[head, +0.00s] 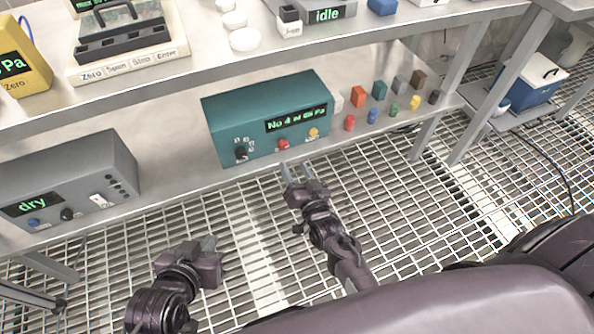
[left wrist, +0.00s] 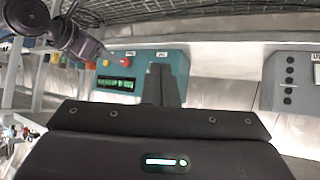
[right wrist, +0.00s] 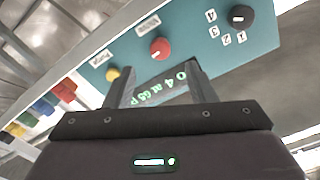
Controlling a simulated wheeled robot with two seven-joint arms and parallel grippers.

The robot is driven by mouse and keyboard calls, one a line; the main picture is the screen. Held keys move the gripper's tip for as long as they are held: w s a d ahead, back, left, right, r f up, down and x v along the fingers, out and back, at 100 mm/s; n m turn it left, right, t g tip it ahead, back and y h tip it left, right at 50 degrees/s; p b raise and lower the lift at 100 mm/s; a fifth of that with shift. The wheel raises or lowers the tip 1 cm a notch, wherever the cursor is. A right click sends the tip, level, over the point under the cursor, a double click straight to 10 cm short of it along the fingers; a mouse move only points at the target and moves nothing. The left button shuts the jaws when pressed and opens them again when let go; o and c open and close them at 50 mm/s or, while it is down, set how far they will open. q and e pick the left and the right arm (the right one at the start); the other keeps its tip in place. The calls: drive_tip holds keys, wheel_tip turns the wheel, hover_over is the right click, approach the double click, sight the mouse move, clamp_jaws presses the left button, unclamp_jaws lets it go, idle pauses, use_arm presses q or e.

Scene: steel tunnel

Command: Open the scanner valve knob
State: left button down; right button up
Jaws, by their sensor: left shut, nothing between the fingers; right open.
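The teal scanner box (head: 225,108) sits on the lower shelf with a lit green display. Its front has a black knob (head: 240,153), a red knob (head: 283,144) and a yellow knob (head: 314,133). The small labels are too blurred to read surely, so I cannot tell which is the valve knob. My right gripper (head: 299,171) is open and empty, just in front of and below the red knob. In the right wrist view the red knob (right wrist: 160,48) shows beyond the fingertips, not between them. My left gripper (head: 211,243) is shut and empty, low over the grating, away from the box.
A grey box (head: 75,178) reading "dry" stands left on the same shelf. Several small coloured blocks and pegs (head: 358,97) stand right of the scanner. The upper shelf (head: 190,72) overhangs it. The grating floor (head: 400,225) in front is clear.

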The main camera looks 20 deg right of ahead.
use_arm(q)
drive_tip(key=shift+s+a+f+g+y, duration=0.15)
drive_tip(key=shift+s+f+g+y, duration=0.15)
drive_tip(key=shift+s+f+g, duration=0.3)
use_arm(e)
drive_tip(key=shift+s, duration=0.45)
use_arm(q)
drive_tip(key=shift+f, duration=0.1)
